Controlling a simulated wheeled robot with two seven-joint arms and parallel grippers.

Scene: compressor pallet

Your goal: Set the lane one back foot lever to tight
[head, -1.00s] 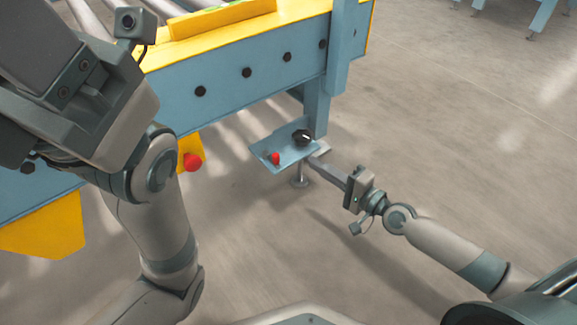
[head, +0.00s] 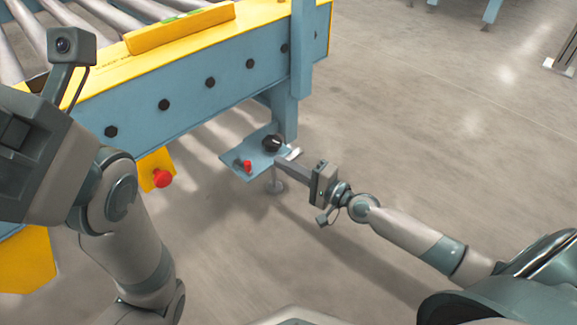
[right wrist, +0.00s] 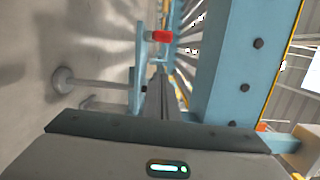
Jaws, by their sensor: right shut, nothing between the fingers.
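The red-tipped foot lever (head: 247,166) sits on a small blue plate (head: 240,156) low at the conveyor's corner leg. A black round knob (head: 272,142) is on the same plate, nearer the leg. My right gripper (head: 280,164) is shut and empty, its tips at the plate's right edge, close to the knob and right of the lever. In the right wrist view the shut fingers (right wrist: 160,78) point along the plate toward the red lever tip (right wrist: 161,36), with a gap between. Whether the fingers touch the plate is unclear. My left arm shows at left, its fingers out of view.
A blue conveyor frame (head: 190,85) with yellow trim and rollers stands above and left. The blue leg (head: 290,80) rises just behind the plate. A red button (head: 162,178) on a yellow bracket is further left.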

